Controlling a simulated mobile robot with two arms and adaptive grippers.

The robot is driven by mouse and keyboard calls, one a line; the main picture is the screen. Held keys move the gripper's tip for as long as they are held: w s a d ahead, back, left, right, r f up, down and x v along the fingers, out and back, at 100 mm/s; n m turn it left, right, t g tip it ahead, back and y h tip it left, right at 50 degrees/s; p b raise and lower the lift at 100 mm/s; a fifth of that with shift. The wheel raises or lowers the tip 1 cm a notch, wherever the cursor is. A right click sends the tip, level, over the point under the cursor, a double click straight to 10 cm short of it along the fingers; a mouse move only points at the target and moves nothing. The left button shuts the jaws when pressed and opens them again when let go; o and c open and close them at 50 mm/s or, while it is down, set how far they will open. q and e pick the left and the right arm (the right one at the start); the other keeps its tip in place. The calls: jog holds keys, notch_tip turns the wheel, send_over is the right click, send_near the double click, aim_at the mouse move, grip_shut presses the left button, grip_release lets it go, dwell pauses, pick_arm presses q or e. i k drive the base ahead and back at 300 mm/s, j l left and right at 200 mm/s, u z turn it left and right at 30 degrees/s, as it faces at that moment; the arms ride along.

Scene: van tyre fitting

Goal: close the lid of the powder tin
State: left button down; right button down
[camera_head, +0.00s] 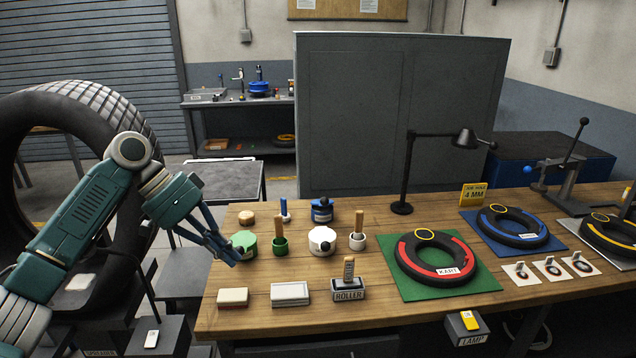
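No label marks a powder tin, so I cannot tell which container it is. A green round tin (244,243) stands at the left of the wooden bench. A white round tin (319,241) with a dark knob on its side and a blue round tin (322,211) stand to its right. A flat wooden disc (246,217) lies behind the green tin. My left gripper (234,258) points down at the front left of the green tin, its fingertips close to it; contact and finger gap are unclear. My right gripper is not in view.
Brush pots (280,245) stand between the tins. A red-white block (232,297), a white tray (290,301) and a roller stand (348,292) line the front. A kart tyre (437,270) lies on a green mat at right, before a black lamp (402,208).

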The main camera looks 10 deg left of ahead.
aim_at(324, 201)
jog(key=i, duration=1.6)
jog(key=k, duration=0.1)
